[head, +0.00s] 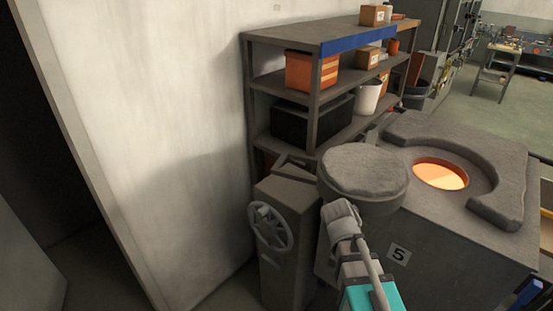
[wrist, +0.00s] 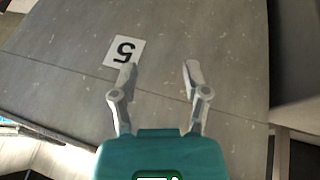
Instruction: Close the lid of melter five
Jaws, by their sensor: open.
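Melter five (head: 455,225) is a grey block with a number 5 plate (head: 398,254) on its front. Its round mouth (head: 440,174) is uncovered and glows orange inside a raised horseshoe rim. The thick round grey lid (head: 362,168) sits swung off to the left of the mouth, apart from it. My arm reaches up from the bottom, in front of the melter and below the lid. In the wrist view my gripper (wrist: 160,67) is open, with nothing between its fingers, facing the melter's grey front. The 5 plate (wrist: 124,50) shows upside down beside the left fingertip.
A grey pedestal (head: 290,240) with a handwheel (head: 270,228) stands left of the melter, close to the lid. Behind is a metal shelf (head: 285,38) with boxes and a bucket. A pale wall (head: 160,130) bounds the left. Open floor (head: 480,110) shows far back right.

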